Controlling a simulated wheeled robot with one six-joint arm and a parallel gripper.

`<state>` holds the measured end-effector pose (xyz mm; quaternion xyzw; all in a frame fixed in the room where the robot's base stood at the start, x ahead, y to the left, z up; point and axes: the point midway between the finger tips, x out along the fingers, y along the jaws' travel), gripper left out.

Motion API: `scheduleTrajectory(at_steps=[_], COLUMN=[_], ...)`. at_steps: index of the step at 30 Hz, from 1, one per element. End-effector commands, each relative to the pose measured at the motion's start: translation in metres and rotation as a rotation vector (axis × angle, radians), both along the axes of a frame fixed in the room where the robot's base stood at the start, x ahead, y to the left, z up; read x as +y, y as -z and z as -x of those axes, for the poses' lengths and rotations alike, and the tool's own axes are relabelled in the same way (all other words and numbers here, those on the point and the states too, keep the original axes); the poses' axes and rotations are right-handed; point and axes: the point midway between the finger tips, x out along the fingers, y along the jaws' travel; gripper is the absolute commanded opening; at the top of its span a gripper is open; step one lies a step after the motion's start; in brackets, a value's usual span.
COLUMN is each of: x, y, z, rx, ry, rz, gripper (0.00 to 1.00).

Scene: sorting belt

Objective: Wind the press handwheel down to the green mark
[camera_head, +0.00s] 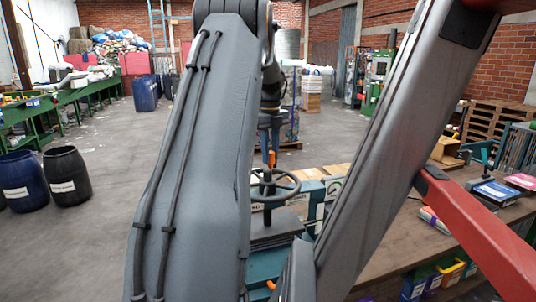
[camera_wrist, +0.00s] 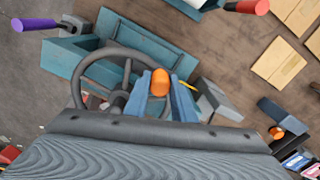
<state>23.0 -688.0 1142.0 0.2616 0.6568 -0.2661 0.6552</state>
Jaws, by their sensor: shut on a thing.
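The press handwheel (camera_head: 290,192) is a dark spoked ring above a teal and grey press (camera_head: 268,262) in the head view. In the wrist view the handwheel (camera_wrist: 82,70) lies left of centre, its near edge hidden behind my wrist housing. An upright orange knob (camera_wrist: 160,80) stands at the wheel's right side. My gripper (camera_wrist: 158,95) has its blue fingers shut on this knob. In the head view my gripper (camera_head: 271,154) is small, just above the wheel, partly hidden by my arm. I cannot make out the green mark in either view.
A wooden workbench (camera_head: 390,245) with cardboard and boxes extends to the right of the press. In the wrist view, purple- and red-handled tools (camera_wrist: 248,7) and flat cardboard (camera_wrist: 279,62) are near. Dark drums (camera_head: 67,176) stand at left on open floor.

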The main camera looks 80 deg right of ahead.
Motion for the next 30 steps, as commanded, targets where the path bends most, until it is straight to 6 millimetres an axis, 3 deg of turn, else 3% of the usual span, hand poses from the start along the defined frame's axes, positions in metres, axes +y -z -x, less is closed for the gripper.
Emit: scheduleTrajectory(at_steps=[10,11,14,23,30], x=[-0.001,-0.001,-0.001,0.0,-0.001], y=[-0.002,-0.002,-0.001,-0.001,-0.027], z=[0.004,0.004,0.003,-0.001,0.0], rx=[0.006,0.006,0.005,0.002,0.002], ry=[0.002,0.002,0.002,-0.002,0.0], rz=[0.005,0.005,0.004,0.002,0.005], gripper=[0.0,0.25,0.41,0.42,0.42])
